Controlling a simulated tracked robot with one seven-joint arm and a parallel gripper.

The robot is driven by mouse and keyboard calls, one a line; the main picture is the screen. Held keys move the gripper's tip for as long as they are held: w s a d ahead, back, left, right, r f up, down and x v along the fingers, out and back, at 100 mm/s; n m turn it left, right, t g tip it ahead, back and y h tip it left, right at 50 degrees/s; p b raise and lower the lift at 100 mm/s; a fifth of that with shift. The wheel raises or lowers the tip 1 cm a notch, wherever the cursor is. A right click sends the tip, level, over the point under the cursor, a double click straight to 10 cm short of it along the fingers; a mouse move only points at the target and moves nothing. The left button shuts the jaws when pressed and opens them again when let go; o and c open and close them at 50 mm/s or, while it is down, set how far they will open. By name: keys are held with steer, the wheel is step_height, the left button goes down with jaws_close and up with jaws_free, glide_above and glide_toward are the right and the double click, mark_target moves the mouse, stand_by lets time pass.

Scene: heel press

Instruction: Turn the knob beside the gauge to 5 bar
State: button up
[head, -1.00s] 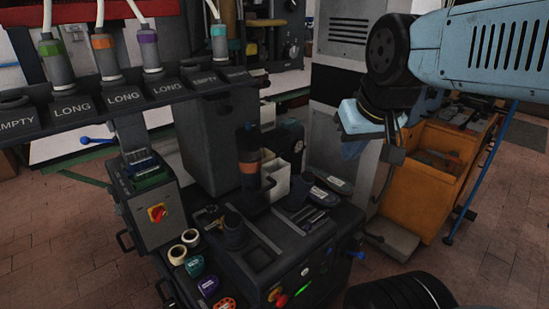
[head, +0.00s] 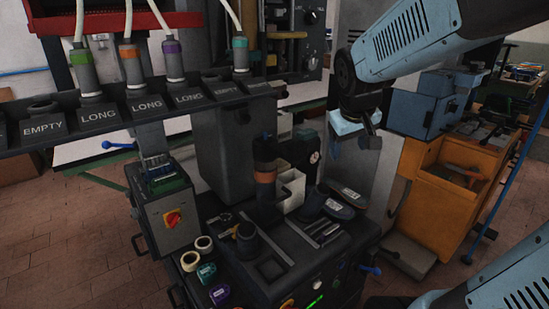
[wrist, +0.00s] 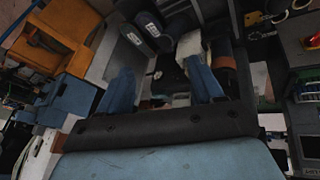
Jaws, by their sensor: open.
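A small pale round dial, which looks like the gauge (head: 314,157), sits on a dark housing behind the machine top, partly hidden. I cannot make out the knob beside it. My gripper (head: 354,142) hangs from my blue arm, to the right of the dial in the head view and apart from it. In the wrist view my gripper (wrist: 160,88) shows two blue fingers spread wide with nothing held between them. A white bin (wrist: 190,48) and dark machine parts show beyond the fingers.
A dark post with an orange band (head: 265,177) and a white bin (head: 291,190) stand near the dial. Shoes (head: 342,200) lie on the machine top. A labelled rack (head: 145,103) spans the upper left. An orange cabinet (head: 430,198) stands at right.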

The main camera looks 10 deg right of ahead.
steer(key=w+d+f+n+y, duration=0.1)
steer(key=w+f, duration=0.7)
steer(key=w, duration=0.1)
steer(key=w+d+f+n+y, duration=0.1)
steer(key=w+f+n+y, duration=0.1)
steer(key=w+f, duration=0.6)
steer(key=w+d+f+n+y, duration=0.1)
steer(key=w+d+f+n, duration=0.1)
steer(key=w+f, duration=0.6)
steer(key=shift+w+f, duration=0.2)
steer(key=shift+w, duration=0.3)
steer(key=shift+w+f, duration=0.15)
steer(key=shift+w, duration=0.35)
steer(key=shift+w+d+f+m+t+y, duration=1.35)
steer(key=shift+w+f+t+y, duration=1.75)
steer(key=shift+w, duration=2.05)
steer(key=x, duration=1.3)
steer(key=shift+w+f, duration=0.25)
steer(key=shift+w, duration=0.15)
steer(key=shift+c, duration=0.2)
steer(key=c, duration=1)
steer(key=shift+d, duration=0.1)
